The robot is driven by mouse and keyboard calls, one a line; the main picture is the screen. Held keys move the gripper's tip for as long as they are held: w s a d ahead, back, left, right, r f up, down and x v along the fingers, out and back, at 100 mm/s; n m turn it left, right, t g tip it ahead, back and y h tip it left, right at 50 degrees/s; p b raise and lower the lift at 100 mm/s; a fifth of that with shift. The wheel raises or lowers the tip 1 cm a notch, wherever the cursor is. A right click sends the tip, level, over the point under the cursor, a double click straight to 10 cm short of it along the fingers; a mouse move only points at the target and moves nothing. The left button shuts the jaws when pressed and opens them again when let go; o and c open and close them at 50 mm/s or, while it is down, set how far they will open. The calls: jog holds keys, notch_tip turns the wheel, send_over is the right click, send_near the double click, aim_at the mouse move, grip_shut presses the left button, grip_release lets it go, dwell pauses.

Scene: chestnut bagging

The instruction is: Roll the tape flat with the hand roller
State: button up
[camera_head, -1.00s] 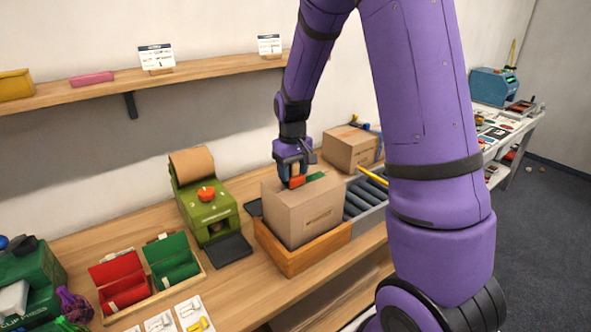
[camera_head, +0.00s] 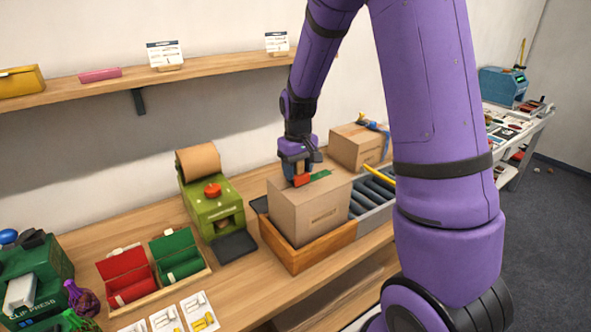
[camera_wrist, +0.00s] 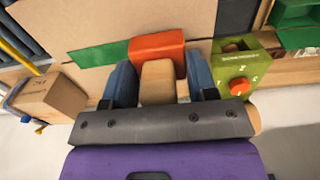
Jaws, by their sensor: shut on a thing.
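A cardboard box (camera_head: 306,216) stands in a wooden tray (camera_head: 300,259) on the bench. A strip of green tape (camera_head: 319,177) lies on the box top; it also shows in the wrist view (camera_wrist: 88,53). My gripper (camera_head: 297,170) is over the box top, its blue fingers shut on the tan handle (camera_wrist: 158,82) of the hand roller. The roller's orange-red head (camera_wrist: 157,46) is at one end of the visible tape, and covers part of it. I cannot tell how firmly it touches the tape.
A green tape dispenser (camera_head: 212,201) stands left of the box. A grey roller conveyor (camera_head: 373,193) and a second carton (camera_head: 356,147) are right and behind. Red and green cases (camera_head: 128,278) lie at the left. A shelf (camera_head: 180,76) hangs above.

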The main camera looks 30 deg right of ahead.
jog(key=shift+d, duration=2.05)
jog(key=shift+w+d, duration=0.1)
jog(key=shift+d, duration=0.4)
jog(key=shift+r, duration=0.1)
notch_tip(320, 180, up, 7)
dwell(0.5)
